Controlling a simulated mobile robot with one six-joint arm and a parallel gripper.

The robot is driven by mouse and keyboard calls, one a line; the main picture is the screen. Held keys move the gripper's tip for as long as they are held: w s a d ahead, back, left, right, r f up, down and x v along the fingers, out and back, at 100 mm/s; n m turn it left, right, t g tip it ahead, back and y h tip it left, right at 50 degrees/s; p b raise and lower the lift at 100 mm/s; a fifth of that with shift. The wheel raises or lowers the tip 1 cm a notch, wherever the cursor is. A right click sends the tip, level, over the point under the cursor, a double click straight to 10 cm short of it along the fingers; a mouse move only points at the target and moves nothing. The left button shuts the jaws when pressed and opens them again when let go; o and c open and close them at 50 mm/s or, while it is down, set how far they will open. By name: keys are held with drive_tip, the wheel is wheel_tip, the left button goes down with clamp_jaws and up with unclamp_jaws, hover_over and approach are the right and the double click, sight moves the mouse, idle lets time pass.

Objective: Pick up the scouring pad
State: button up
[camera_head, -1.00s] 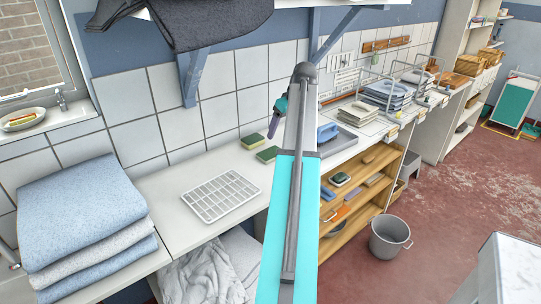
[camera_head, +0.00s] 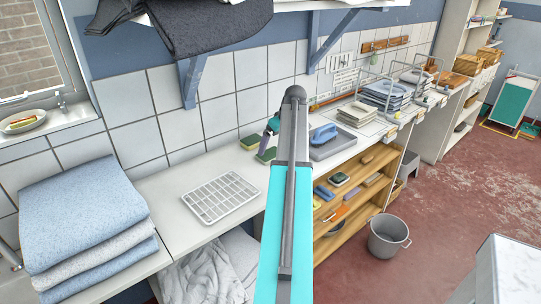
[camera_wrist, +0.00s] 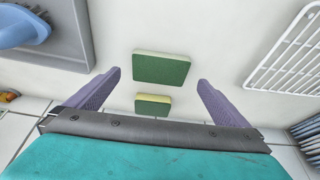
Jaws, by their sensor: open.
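Two green scouring pads with pale yellow undersides lie on the white counter. The front scouring pad (camera_head: 267,154) also shows in the wrist view (camera_wrist: 161,70), flat with its green face up. The back scouring pad (camera_head: 250,143), close to the tiled wall, shows in the wrist view (camera_wrist: 152,104) with its yellow side edge visible. My gripper (camera_head: 267,145) is above the front pad. In the wrist view my gripper (camera_wrist: 159,78) is open, its purple fingers wide apart on either side of the pads, with nothing between them touched. My arm hides part of the counter.
A white wire rack (camera_head: 221,196) lies left of the pads. A grey tray (camera_head: 334,146) with a blue brush (camera_head: 323,133) stands to the right. The tiled wall (camera_head: 182,130) rises close behind. Folded towels (camera_head: 85,215) are stacked at the left. Counter around the pads is clear.

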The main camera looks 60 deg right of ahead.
sight(271, 154)
drive_tip(key=shift+w+f, duration=0.1)
drive_tip(key=shift+f, duration=0.15)
drive_tip(key=shift+p+x, duration=0.9)
drive_tip(key=shift+x, duration=1.6)
drive_tip(key=c, duration=0.9)
